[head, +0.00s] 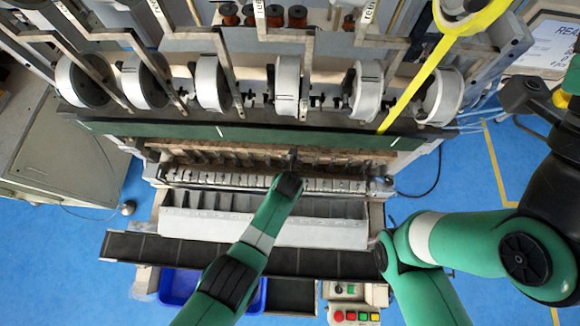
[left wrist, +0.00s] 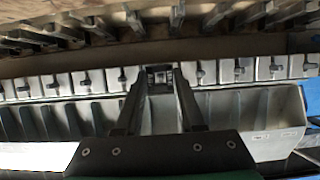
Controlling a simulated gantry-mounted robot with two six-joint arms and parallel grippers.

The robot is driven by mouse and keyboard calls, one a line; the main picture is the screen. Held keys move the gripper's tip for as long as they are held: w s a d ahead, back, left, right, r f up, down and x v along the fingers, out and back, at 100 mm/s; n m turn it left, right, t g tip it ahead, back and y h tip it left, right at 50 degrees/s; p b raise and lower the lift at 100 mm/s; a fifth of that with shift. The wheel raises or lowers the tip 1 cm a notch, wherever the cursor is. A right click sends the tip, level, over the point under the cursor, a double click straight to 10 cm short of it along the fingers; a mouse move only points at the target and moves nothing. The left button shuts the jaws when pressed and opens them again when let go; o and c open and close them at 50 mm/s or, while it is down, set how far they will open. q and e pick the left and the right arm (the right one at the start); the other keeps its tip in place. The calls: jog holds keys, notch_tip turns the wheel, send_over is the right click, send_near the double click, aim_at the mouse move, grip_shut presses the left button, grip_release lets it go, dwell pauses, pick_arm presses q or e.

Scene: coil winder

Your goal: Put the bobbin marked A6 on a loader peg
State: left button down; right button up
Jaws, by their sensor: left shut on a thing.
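My left gripper (head: 292,165) reaches in over the middle of the machine's front. In the left wrist view its two fingers (left wrist: 160,85) are closed on a small grey part (left wrist: 160,74), mostly hidden between the tips. I cannot read any A6 mark, nor tell if the part is the bobbin. The tips are at a row of pale plates with dark knobs (left wrist: 239,70). Beyond it is a row of grey metal pegs (left wrist: 268,14), also seen in the head view (head: 225,160). I cannot tell whether the held part touches a peg. My right gripper is out of view.
A pale divided trough (head: 170,222) and a dark tray (head: 130,246) run along the front. A blue bin (head: 180,284) and a button box (head: 355,312) sit below. Large white wheels (head: 288,84) hang behind. A yellow strip (head: 420,75) slants at upper right.

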pick_arm(q)
jog(key=shift+f+b, duration=0.95)
jog(key=shift+f, duration=0.1)
jog(key=shift+c, duration=2.2)
grip_release()
